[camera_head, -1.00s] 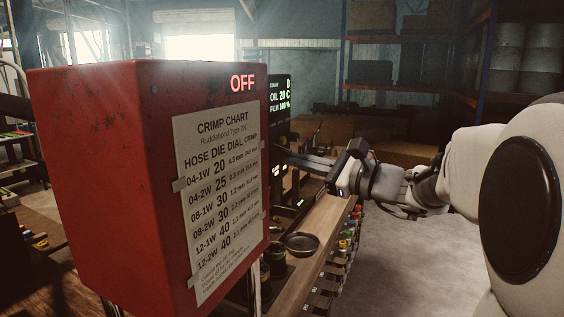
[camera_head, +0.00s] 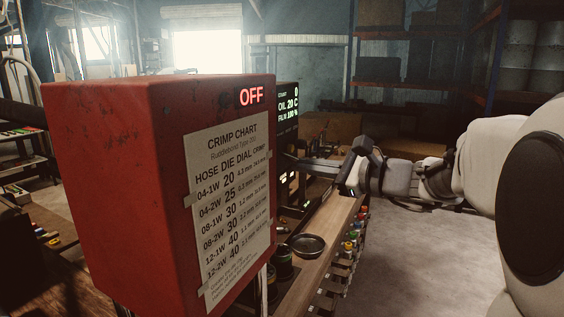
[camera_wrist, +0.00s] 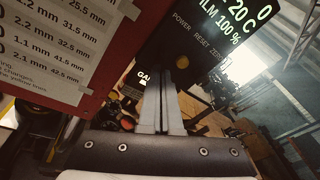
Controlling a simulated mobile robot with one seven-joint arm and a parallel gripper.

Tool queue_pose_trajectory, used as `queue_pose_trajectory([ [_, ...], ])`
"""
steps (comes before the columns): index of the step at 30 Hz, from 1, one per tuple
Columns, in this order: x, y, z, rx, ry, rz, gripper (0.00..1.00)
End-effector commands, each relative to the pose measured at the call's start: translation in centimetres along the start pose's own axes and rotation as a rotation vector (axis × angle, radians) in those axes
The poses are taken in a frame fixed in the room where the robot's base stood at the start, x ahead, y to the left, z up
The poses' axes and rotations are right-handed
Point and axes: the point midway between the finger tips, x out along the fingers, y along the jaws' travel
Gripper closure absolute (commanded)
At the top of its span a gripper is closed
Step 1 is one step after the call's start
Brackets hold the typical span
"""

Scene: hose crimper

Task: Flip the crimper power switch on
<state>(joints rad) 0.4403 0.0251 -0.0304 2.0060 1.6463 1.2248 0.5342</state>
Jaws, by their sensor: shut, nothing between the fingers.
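The red crimper housing (camera_head: 110,170) stands at left in the head view, with a lit red OFF sign (camera_head: 251,95) at its top right. Behind it is a dark control panel (camera_head: 287,125) with a green readout. In the wrist view the panel (camera_wrist: 205,60) carries POWER, RESET and ZERO labels (camera_wrist: 203,37) and a round amber button (camera_wrist: 183,62). I cannot make out the power switch. My gripper (camera_head: 304,162) is shut and empty, pointing left at the panel. In the wrist view its fingertips (camera_wrist: 160,62) appear just below the panel's lower left; contact is unclear.
A crimp chart (camera_head: 230,200) is taped to the housing's face. A wooden bench edge (camera_head: 325,230) runs below my gripper, with a round black dish (camera_head: 307,244) on it and several coloured items (camera_head: 350,245) along its side. Shelving stands behind. Open floor lies at right.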

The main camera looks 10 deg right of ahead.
Motion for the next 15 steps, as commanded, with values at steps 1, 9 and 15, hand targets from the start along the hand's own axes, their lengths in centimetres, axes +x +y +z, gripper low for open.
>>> queue_pose_trajectory([
  [1,0.0,-0.2,0.3,-0.003,0.008,0.006,1.00],
  [9,-0.2,-0.7,1.0,-0.021,0.081,0.052,1.00],
  [15,-0.4,-1.1,1.6,-0.047,0.187,0.119,1.00],
])
